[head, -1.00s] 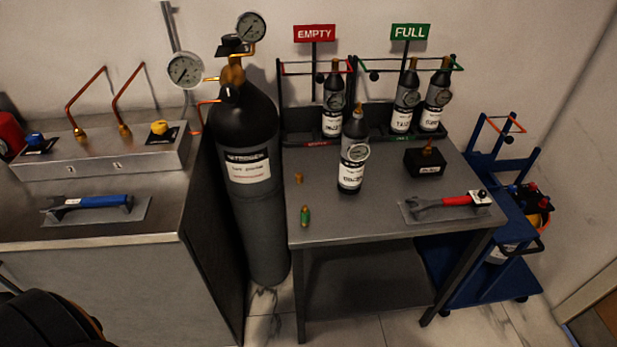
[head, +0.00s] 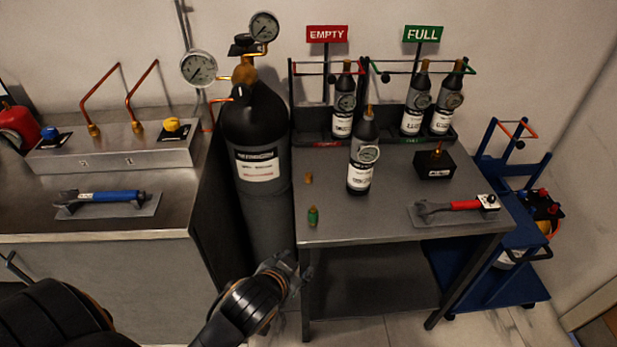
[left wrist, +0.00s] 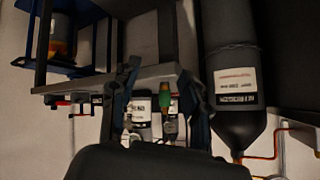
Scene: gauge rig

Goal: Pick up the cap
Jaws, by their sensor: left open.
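Two small things stand near the table's left edge: a plain brass piece (head: 308,178), which looks like the cap, and a green piece with a brass-coloured top (head: 313,216) in front of it. My left gripper (head: 290,266) is below and in front of the table's front left corner, apart from both. In the left wrist view its two fingers (left wrist: 160,75) are spread and empty. The green piece (left wrist: 164,106) shows in the gap between them, farther off. I cannot make out the plain brass piece there. My right gripper is out of view.
The grey table (head: 390,225) also bears a dark bottle with a gauge (head: 362,155), a black block (head: 436,164) and a red-handled wrench (head: 455,206). Racked bottles stand behind. A large dark cylinder (head: 257,130) stands left of the table, a blue cart (head: 500,260) right.

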